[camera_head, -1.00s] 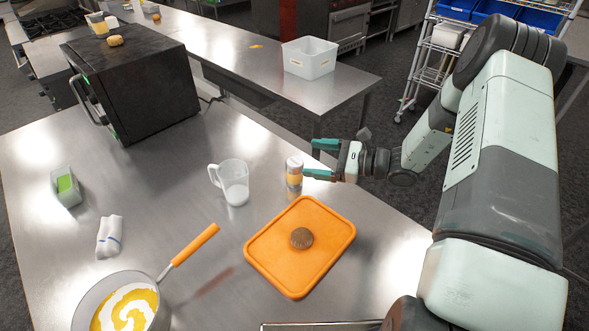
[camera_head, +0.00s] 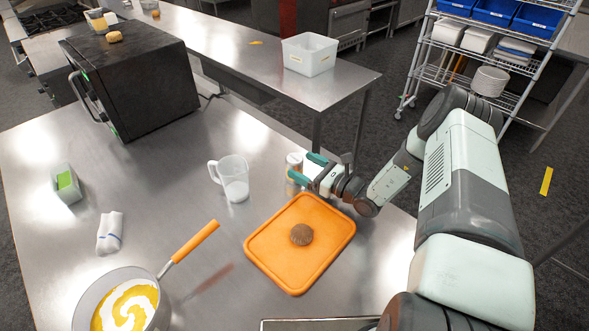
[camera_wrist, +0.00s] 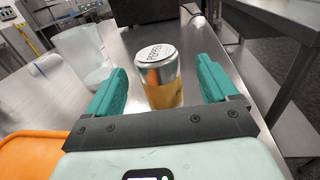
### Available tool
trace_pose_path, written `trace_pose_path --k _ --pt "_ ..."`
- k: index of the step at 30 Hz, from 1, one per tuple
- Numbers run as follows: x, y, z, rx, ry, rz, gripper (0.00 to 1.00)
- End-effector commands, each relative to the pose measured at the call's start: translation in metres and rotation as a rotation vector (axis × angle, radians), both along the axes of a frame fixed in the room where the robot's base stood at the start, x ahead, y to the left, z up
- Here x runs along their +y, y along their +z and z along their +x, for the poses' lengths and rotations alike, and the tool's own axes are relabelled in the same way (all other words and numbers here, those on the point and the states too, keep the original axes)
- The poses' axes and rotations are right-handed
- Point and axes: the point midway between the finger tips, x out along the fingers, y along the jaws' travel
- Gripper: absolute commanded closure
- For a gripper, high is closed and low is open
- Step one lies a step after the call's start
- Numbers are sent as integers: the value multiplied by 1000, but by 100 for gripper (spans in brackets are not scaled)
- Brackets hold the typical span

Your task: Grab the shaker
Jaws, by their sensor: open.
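The shaker (camera_head: 293,165) is a small upright cylinder with a silver top and a yellow-orange lower part. It stands on the steel table, behind the orange tray. In the wrist view the shaker (camera_wrist: 160,76) shows lettering on its lid, and it stands between and ahead of the two teal fingers. My gripper (camera_head: 305,168) is open, with its fingers reaching toward the shaker from the right. The wrist view shows the gripper (camera_wrist: 164,88) with a finger on each side and gaps beside the shaker. Its lower part is partly hidden by the gripper.
A clear jug (camera_head: 233,179) stands left of the shaker. The orange tray (camera_head: 262,250) with a brown round item (camera_head: 301,235) lies in front. A pan (camera_head: 90,296) is at front left, a black oven (camera_head: 140,85) at the back. Bare table lies between oven and jug.

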Motion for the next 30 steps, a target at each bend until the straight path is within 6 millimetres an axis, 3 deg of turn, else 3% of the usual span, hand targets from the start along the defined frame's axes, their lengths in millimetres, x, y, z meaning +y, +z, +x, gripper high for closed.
trace_pose_path --k 6,15,27,30 --pt "26 2 16 -2 2 -1 14" --pt "29 3 19 -1 1 -1 14" --pt "29 3 19 -2 1 -1 75" --pt "29 3 19 -2 1 0 76"
